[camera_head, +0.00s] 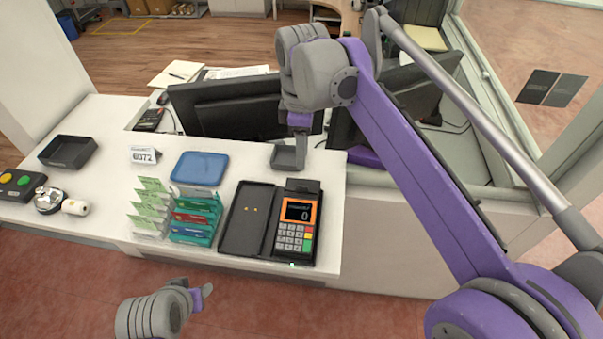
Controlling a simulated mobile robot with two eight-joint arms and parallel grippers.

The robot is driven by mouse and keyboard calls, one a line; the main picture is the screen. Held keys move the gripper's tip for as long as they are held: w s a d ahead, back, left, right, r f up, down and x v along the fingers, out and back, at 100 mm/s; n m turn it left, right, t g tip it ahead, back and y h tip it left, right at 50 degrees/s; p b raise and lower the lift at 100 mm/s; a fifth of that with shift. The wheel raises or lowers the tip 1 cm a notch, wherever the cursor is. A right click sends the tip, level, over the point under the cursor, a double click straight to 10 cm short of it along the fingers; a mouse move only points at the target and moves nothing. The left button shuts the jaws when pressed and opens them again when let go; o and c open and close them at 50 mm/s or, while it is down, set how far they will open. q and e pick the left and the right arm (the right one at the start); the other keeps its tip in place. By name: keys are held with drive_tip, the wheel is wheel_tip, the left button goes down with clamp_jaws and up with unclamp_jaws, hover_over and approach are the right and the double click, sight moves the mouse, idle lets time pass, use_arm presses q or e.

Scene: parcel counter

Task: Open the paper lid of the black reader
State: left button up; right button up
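The black reader (297,243) lies on the white counter near its front edge. It has an orange-framed screen showing 0 and a keypad. Its black top end (304,185), beyond the screen, looks closed; the paper lid's outline is too small to make out. My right gripper (299,150) points down just beyond the reader's top end, apart from it in the picture. Its fingers are seen nearly edge-on, so their opening is unclear. My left gripper (205,292) is low in front of the counter, away from the reader, and its opening is also unclear.
An open black case (245,225) lies directly left of the reader. Card racks (194,218), a blue tray (199,168), a number sign (144,156) and a black tray (67,151) stand further left. Monitors (228,106) stand behind the counter.

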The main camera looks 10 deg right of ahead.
sight(302, 186)
wheel_tip(302, 186, down, 9)
drive_tip(key=shift+s+f+b, duration=0.15)
drive_tip(key=shift+f+b, duration=0.05)
drive_tip(key=shift+b, duration=0.1)
drive_tip(key=shift+c, duration=0.2)
clamp_jaws()
idle(1.3)
